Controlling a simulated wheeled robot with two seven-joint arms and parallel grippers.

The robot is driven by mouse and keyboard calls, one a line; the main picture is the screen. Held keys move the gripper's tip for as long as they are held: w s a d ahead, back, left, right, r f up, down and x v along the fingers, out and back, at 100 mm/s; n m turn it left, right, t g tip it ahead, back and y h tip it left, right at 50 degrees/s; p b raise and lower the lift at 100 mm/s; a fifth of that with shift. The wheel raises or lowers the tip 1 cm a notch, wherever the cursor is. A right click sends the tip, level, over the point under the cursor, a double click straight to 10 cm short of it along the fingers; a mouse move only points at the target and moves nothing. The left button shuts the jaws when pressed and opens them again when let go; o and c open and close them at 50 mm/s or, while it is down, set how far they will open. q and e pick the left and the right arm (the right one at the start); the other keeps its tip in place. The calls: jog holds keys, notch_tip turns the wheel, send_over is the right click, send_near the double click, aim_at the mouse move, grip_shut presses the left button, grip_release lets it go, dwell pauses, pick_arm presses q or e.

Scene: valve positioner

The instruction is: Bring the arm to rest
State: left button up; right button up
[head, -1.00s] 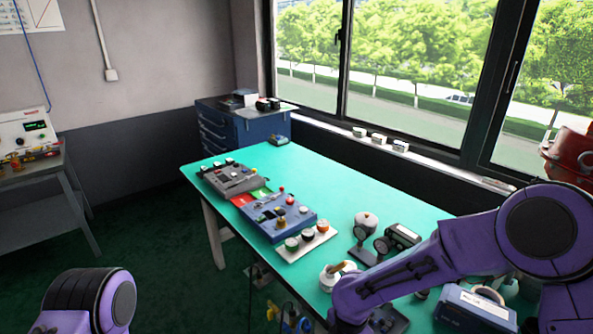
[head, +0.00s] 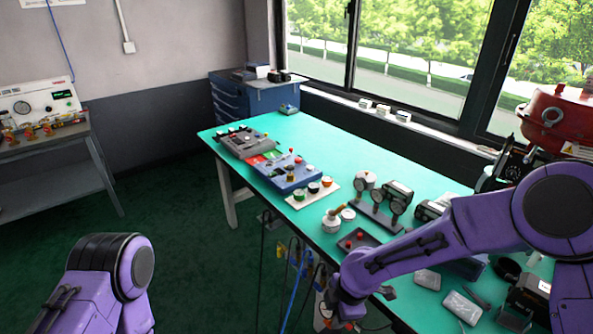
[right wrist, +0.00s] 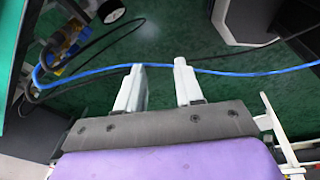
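My right arm (head: 420,255) reaches in from the right over the front edge of the green table (head: 385,160). Its gripper is mostly out of sight in the head view, low beyond the table edge. In the right wrist view the right gripper (right wrist: 160,88) has its two pale fingers apart with nothing between them. A blue hose (right wrist: 90,70) and dark cables run across the floor past the fingertips. My left arm (head: 108,275) shows only its upper part at bottom left. The left gripper is out of the picture.
Control boxes (head: 290,172), a gauge stand (head: 378,205) and loose parts stand on the table. A red machine (head: 555,115) is at the right. Blue hoses (head: 295,285) hang below the table edge. A grey bench (head: 45,155) stands left; the floor between is clear.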

jog(key=s+d+f+m+t+b, duration=0.1)
jog(key=s+d+f+m+t, duration=0.3)
jog(key=m, duration=0.7)
jog(key=s+d+f+m+t+b, duration=0.1)
jog(key=s+d+f+m, duration=0.15)
jog(key=f+m, duration=0.55)
jog(key=s+d+f+m+g+h, duration=0.1)
jog(key=s+d+f+m+h, duration=0.1)
jog(key=s+d+m, duration=0.2)
jog(key=s+d+f+m+g+h+b, duration=0.1)
jog(key=s+d+f+m+h, duration=0.2)
jog(key=s+d, duration=0.7)
jog(key=s, duration=0.4)
jog(key=shift+s+f+m+g, duration=0.2)
jog(key=shift+s+m+g, duration=0.05)
jog(key=shift+m+g, duration=0.15)
